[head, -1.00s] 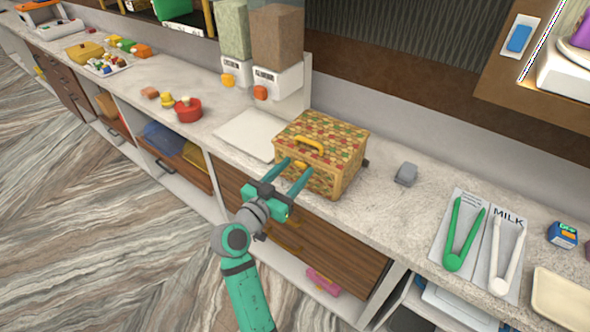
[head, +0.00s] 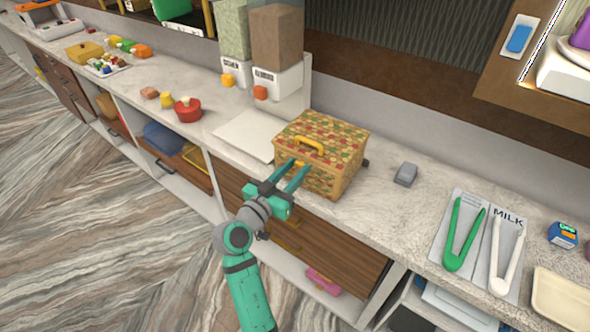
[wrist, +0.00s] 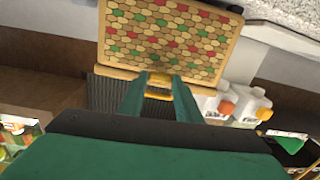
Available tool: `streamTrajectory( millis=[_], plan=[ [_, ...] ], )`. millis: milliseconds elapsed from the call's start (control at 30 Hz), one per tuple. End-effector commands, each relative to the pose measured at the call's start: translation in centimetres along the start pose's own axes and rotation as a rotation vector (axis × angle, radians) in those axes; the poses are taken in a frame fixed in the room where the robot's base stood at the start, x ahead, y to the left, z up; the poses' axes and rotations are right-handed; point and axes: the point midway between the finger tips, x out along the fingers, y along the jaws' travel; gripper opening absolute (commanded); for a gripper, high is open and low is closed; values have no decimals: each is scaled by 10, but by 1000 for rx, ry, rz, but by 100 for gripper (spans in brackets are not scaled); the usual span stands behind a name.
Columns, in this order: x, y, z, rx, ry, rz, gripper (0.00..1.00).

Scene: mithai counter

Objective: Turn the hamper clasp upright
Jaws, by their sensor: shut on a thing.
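The hamper (head: 334,172) is a box with a red, green and tan woven pattern and a yellow handle (head: 310,145) on its lid. It stands closed on the counter in the head view, and its patterned face (wrist: 170,40) fills the top of the wrist view. The yellow clasp (wrist: 160,80) is on the hamper's front, between my fingertips in the wrist view. My gripper (head: 298,170) reaches the front of the hamper with its teal fingers. It is shut on the clasp (head: 299,164). The fingers partly hide the clasp, and I cannot tell its exact angle.
A white board (head: 249,134) lies left of the hamper, with a red pot (head: 188,111) beyond it. A small grey object (head: 406,174) lies to the right. Green tongs (head: 463,236) and white tongs (head: 507,255) lie farther right. Two dispensers (head: 276,60) stand behind.

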Motion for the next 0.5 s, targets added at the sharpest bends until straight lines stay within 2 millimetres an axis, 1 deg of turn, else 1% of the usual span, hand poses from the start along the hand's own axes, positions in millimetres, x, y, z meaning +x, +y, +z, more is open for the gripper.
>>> streamTrajectory(
  millis=[167, 500],
  plan=[
    [0, -1, 0, -114, 0, -1, 9],
    [0, -2, 0, -428, 0, 1, 9]
  ],
)
